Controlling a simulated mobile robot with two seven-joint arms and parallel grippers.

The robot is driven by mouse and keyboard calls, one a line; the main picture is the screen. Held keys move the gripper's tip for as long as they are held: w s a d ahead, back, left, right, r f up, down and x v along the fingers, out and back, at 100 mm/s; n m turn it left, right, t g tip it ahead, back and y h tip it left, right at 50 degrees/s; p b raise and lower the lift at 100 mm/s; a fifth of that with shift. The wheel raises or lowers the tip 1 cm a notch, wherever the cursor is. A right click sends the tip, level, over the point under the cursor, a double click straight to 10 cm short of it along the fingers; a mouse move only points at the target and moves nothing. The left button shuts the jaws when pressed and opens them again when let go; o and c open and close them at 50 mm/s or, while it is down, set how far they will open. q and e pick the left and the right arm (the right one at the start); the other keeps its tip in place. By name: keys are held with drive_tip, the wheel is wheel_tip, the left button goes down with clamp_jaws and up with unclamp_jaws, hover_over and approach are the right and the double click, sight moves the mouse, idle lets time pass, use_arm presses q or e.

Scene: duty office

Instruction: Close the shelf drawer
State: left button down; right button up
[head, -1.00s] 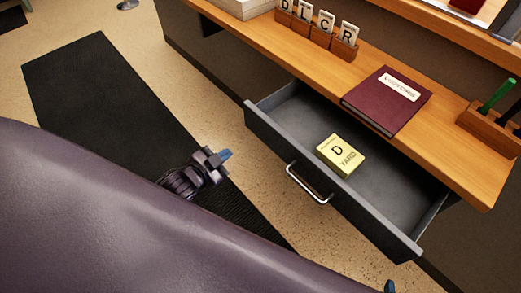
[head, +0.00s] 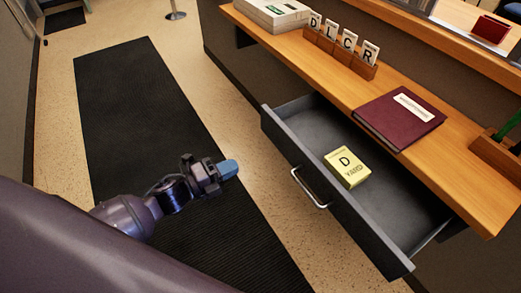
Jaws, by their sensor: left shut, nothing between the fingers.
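The grey shelf drawer (head: 345,214) is pulled open under the wooden counter. Its silver bar handle (head: 308,188) is on the front face. A yellow box (head: 347,167) marked "D YARD" lies inside the drawer. My left gripper (head: 229,169) is shut and empty, with blue fingertips, to the left of the drawer front and apart from the handle. My right gripper is not in view.
The wooden shelf top (head: 350,90) holds a maroon book (head: 400,117), a letter-card rack (head: 340,52), a stack of white boxes (head: 272,12) and a wooden holder (head: 498,163). A black mat (head: 135,95) lies on the open floor at left.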

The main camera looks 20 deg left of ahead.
sight(282, 143)
use_arm(q)
drive_tip(key=x, duration=1.2)
drive_tip(key=shift+w+d+b, duration=0.15)
drive_tip(key=shift+w+b, duration=0.05)
drive_tip(key=shift+b, duration=0.15)
drive_tip(key=shift+w+d, duration=0.35)
drive_tip(key=shift+w, duration=0.15)
drive_tip(key=shift+w, duration=0.1)
